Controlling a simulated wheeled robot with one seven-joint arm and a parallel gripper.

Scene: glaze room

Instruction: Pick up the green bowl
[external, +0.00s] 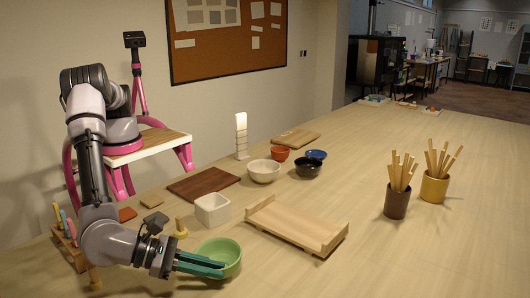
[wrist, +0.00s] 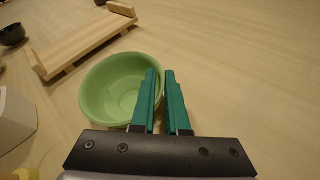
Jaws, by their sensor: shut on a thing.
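The green bowl (external: 226,251) is upright on or just above the table near the front left; I cannot tell if it touches the table. It also shows in the wrist view (wrist: 104,88). My gripper (external: 222,268) is at the bowl's near side, with its green fingers closed on the bowl's rim. In the wrist view my gripper (wrist: 161,90) has one finger inside the bowl and the other outside, with the wall between them. The pinched part of the wall is hidden by the fingers.
A white square pot (external: 212,209) stands just behind the bowl. A wooden tray (external: 295,228) lies to its right. A white bowl (external: 263,171) and a black bowl (external: 307,168) stand farther back. The table's front right is clear beyond the tray.

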